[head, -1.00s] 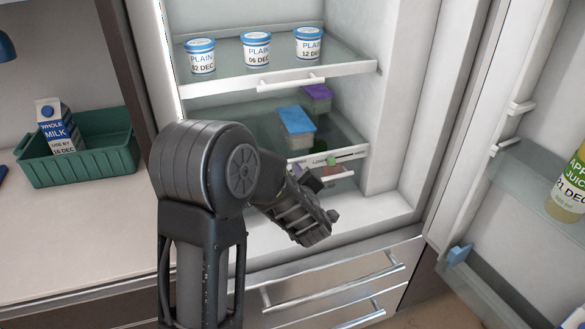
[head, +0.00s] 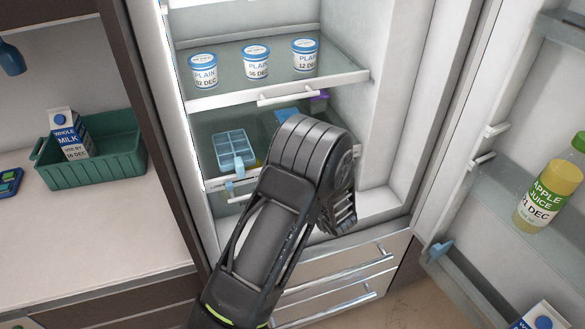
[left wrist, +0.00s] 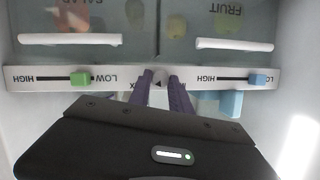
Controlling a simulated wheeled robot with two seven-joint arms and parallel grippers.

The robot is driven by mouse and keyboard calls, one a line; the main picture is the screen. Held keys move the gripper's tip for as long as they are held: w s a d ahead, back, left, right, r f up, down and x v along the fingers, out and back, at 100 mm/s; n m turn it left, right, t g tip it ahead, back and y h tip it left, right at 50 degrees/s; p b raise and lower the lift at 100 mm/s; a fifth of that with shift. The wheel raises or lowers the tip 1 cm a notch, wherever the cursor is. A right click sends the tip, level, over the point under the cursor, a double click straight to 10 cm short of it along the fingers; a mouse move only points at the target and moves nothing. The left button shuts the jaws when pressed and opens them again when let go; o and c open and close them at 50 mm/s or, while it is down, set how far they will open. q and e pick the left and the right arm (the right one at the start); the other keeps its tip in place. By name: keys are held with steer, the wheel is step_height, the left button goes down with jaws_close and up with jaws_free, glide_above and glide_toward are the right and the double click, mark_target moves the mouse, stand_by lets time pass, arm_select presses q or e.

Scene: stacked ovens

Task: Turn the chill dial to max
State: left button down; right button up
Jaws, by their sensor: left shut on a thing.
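The left wrist view, upside down, shows a white control panel (left wrist: 205,78) in the fridge. My left gripper (left wrist: 165,80) has purple fingers closed on the small white chill dial (left wrist: 160,85) in the middle of this panel. A dark pointer mark shows on the dial between the fingers. Only an "X" of the lettering beside it is readable; the rest is covered. In the head view my left arm covers the dial and my fingertips. My right gripper is in neither view.
A green slider (left wrist: 80,78) and a blue slider (left wrist: 257,79) flank the dial, with drawer handles beyond. Yoghurt tubs (head: 256,60) stand on the upper shelf; a blue tray (head: 234,148) is below. The open door holds a juice bottle (head: 548,196). A green crate (head: 95,170) is left.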

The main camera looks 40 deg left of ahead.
arm_select(q)
steer(key=shift+d+f+m+g+y+p, duration=0.1)
steer(key=shift+m+g+y+p, duration=0.5)
steer(key=shift+m, duration=1.1)
steer(key=shift+w, duration=0.1)
steer(key=c, duration=1.2)
jaws_free()
steer(key=b+v, duration=0.1)
steer(key=v, duration=0.6)
steer(key=shift+d+b, duration=0.35)
